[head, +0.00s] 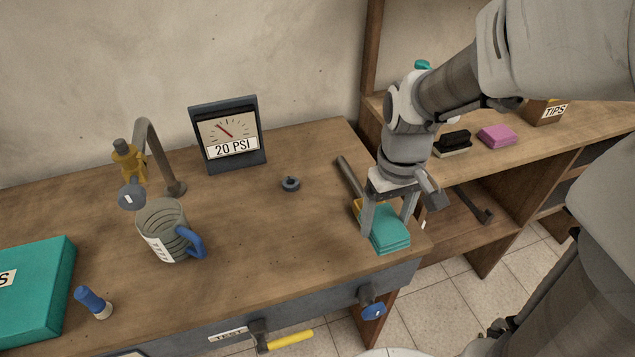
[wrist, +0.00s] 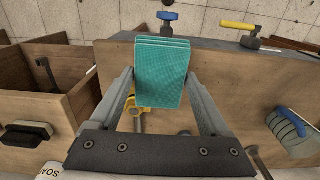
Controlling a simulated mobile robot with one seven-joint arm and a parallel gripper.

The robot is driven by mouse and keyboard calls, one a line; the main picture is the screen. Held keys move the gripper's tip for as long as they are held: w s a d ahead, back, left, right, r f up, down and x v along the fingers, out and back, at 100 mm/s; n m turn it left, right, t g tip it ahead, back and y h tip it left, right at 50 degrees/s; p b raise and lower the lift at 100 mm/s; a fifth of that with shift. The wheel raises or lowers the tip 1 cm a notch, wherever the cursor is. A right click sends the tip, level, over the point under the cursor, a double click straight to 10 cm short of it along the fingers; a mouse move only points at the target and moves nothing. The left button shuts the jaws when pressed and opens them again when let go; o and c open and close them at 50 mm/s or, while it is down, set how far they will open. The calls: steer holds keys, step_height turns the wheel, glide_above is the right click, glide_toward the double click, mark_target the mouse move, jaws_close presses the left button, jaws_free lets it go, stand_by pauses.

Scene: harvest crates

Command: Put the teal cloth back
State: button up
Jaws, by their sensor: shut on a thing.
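The teal cloth (head: 390,232) is a folded, layered pad at the right front corner of the wooden workbench (head: 270,240). My gripper (head: 388,226) points down with a finger on either side of the cloth and is shut on it. In the wrist view the cloth (wrist: 162,75) sits between the fingertips of my gripper (wrist: 160,80), overlapping the bench edge. I cannot tell whether it touches the bench top or hangs just above it. My fingers hide part of it in the head view.
A yellow tool (wrist: 134,108) lies close behind my fingers. A grey ring (head: 290,184), a 20 PSI gauge (head: 228,134) and a mug (head: 163,232) stand further left. To the right, a shelf holds a black brush (head: 453,142), a pink block (head: 497,135) and a TIPS box (head: 543,112).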

steer(key=b, duration=0.1)
glide_above(323, 248)
step_height(323, 248, down, 7)
steer(key=shift+r, duration=0.1)
steer(key=shift+f+b, duration=0.55)
steer(key=shift+f, duration=1.5)
steer(key=shift+f, duration=0.25)
steer(key=o, duration=1.2)
steer(key=shift+c, duration=0.2)
steer(key=shift+r, duration=0.1)
